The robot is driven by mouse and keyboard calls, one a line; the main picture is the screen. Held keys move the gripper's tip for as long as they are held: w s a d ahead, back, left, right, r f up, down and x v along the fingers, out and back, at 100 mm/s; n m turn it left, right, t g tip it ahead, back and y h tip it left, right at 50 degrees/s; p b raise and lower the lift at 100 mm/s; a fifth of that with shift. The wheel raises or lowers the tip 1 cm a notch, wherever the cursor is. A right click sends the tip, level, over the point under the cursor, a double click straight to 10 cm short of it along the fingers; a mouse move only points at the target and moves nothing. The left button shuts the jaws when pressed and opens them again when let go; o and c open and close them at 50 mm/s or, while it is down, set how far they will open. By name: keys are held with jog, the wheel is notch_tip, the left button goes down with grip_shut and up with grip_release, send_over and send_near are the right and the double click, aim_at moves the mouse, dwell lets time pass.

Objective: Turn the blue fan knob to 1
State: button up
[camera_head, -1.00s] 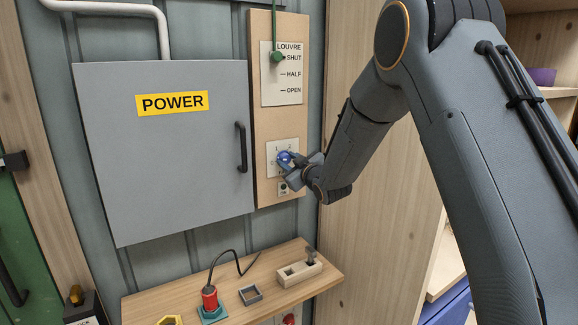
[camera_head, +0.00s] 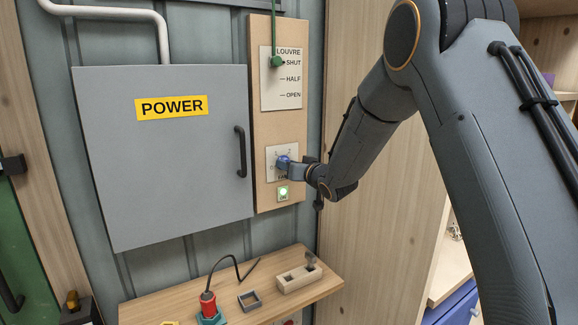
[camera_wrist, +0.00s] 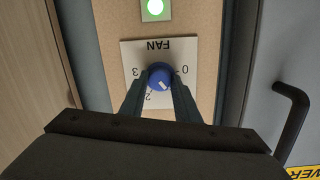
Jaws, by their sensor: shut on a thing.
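The blue fan knob (camera_head: 283,162) sits on a white plate on the wooden panel beside the grey box. It also shows in the wrist view (camera_wrist: 160,74), where the plate (camera_wrist: 133,50) appears upside down with FAN, 0, 2 and 3 readable. The knob's white mark points down and slightly right in that view, on the side of 2 towards 0. I cannot read a 1 there; my right finger covers that part. My gripper (camera_wrist: 160,86) is shut on the knob, one finger on each side. It shows from the side in the head view (camera_head: 292,167).
A lit green lamp (camera_head: 283,192) is just below the plate. The grey POWER box (camera_head: 180,190) with its black handle (camera_head: 240,149) is close on the left. The louvre plate (camera_head: 281,85) with a green cord is above. A shelf (camera_head: 250,295) with small objects lies below.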

dwell(0.3)
jog(key=o, duration=1)
jog(key=shift+w+d, duration=0.1)
jog(key=shift+o, duration=0.3)
jog(key=f+b+v, duration=0.1)
jog(key=b+v, duration=0.1)
jog(key=v, duration=0.5)
jog(key=shift+s+d+r, duration=0.15)
jog(key=shift+s+r, duration=0.2)
jog(key=shift+r, duration=0.15)
